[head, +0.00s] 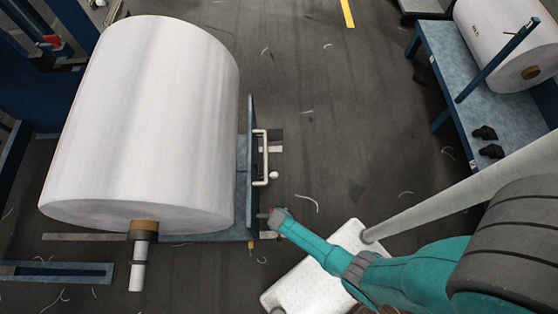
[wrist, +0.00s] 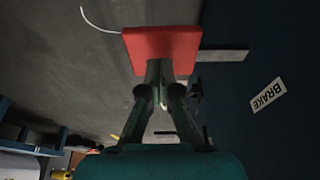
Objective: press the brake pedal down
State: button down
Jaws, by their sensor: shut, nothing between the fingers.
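The brake pedal (wrist: 161,44) is a flat red block in the upper middle of the wrist view. A grey bar (wrist: 226,57) shows between it and a dark blue panel, which bears a white label reading BRAKE (wrist: 268,95). My gripper (wrist: 160,68) is shut and empty, its fingertips at the pedal's near edge in the picture. I cannot tell whether they touch it.
A large white roll (head: 150,120) fills the left, beside a blue upright plate (head: 250,150) with a pale handle (head: 262,158). A blue table (head: 470,90) at right bears another roll (head: 510,40) and two dark objects. The floor between is open, with thin scraps.

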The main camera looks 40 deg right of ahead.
jog(key=shift+f, duration=0.55)
jog(key=shift+s+d+f+t+y, duration=0.15)
jog(key=shift+f+t+y, duration=0.15)
jog(key=shift+f, duration=0.15)
jog(key=shift+d+f, duration=0.1)
jog(key=shift+f, duration=1.4)
jog(key=shift+s+f, duration=0.1)
